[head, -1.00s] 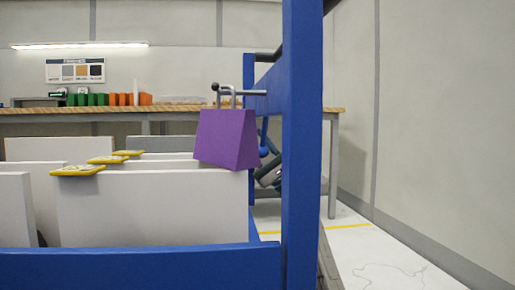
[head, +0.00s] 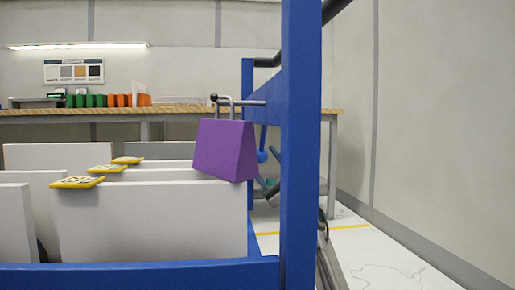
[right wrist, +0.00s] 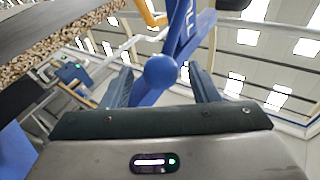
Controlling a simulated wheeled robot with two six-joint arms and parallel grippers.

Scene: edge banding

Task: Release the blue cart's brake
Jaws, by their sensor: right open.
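The blue cart fills the middle of the head view, with its upright post (head: 300,130) and low front rail (head: 150,274). A blue lever with a round knob (head: 262,156) hangs behind the post near the cart's far upright. In the right wrist view a blue ball knob (right wrist: 160,72) on a blue bar sits in the gap between the two dark fingers of my right gripper (right wrist: 160,80). The fingers are apart, and I see no clear contact. In the head view the post hides most of the right gripper. My left gripper is out of view.
White panels (head: 150,222) with yellow tags (head: 78,182) stand in the cart. A long workbench (head: 180,111) stands behind. The floor (head: 375,255) at right is clear.

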